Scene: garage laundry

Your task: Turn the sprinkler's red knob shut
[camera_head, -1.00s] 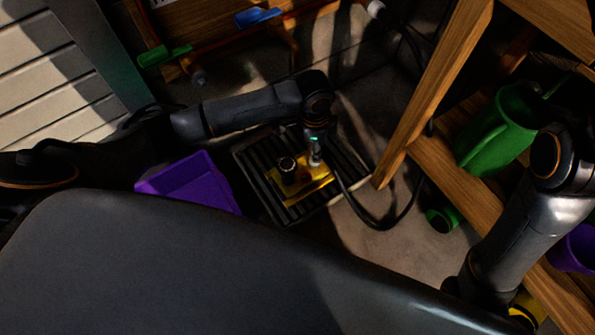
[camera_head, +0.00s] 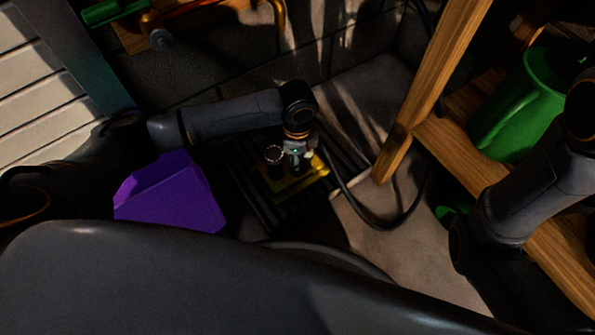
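The sprinkler (camera_head: 309,182) is a yellow base lying on a dark slatted grate (camera_head: 345,160) on the floor. A dark round part with a pale ring (camera_head: 273,155) stands up on its left side. The red knob cannot be made out; shadow and my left arm cover that area. My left arm reaches in from the left, and my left gripper (camera_head: 296,160) points down right over the sprinkler, close beside the ringed part. Its fingers are too small and dark to tell whether they are open or shut. My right arm is at the right edge; its gripper cannot be seen.
A purple bin (camera_head: 170,200) stands left of the grate. A black hose (camera_head: 385,224) curves over the floor to the right. A wooden shelf (camera_head: 455,165) with a green watering can (camera_head: 522,110) stands at the right. Pipes with a green handle (camera_head: 115,10) are on the wall behind.

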